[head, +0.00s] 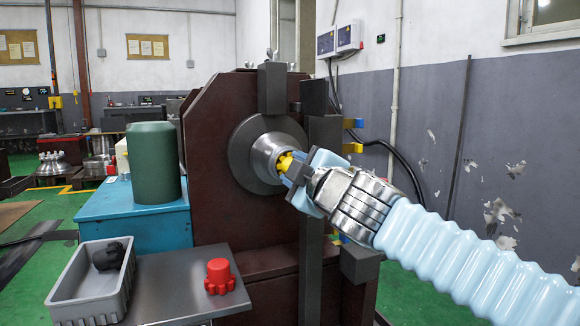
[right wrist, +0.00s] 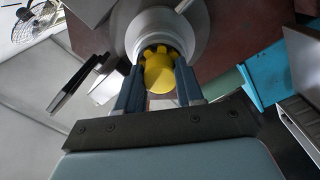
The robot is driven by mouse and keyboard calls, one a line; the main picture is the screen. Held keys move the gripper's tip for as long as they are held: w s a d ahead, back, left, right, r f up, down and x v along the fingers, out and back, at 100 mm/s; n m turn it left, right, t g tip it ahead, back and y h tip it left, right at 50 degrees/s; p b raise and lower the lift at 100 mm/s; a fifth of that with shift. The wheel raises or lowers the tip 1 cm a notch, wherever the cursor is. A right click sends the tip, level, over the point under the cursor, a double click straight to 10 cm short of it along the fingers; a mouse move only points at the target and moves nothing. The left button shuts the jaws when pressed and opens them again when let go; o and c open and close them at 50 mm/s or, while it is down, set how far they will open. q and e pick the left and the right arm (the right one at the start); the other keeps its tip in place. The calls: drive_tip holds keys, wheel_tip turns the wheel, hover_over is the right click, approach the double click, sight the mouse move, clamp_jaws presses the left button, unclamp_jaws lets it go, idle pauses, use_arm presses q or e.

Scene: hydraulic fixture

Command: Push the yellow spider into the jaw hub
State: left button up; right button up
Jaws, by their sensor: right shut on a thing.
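The yellow spider (right wrist: 160,73) is between the two fingers of my right gripper (right wrist: 158,88), which is shut on it. In the head view the spider (head: 284,162) shows as a small yellow patch at the front of the grey metal jaw hub (head: 262,150). The hub also shows in the right wrist view (right wrist: 148,22), directly beyond the spider. The spider's far side is at the hub's mouth; I cannot tell how deep it sits. My right gripper (head: 293,170) reaches in from the right, in front of the hub. My left gripper is not in view.
The hub is mounted on a dark brown fixture (head: 215,215) with upright bars beside my gripper. A red toothed part (head: 219,277) stands on a grey table (head: 170,285). A grey bin (head: 62,290) holds a black part (head: 108,256). A green cylinder (head: 153,163) stands on a blue cabinet (head: 105,212).

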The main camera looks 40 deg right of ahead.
drive_tip(key=o, duration=1.1)
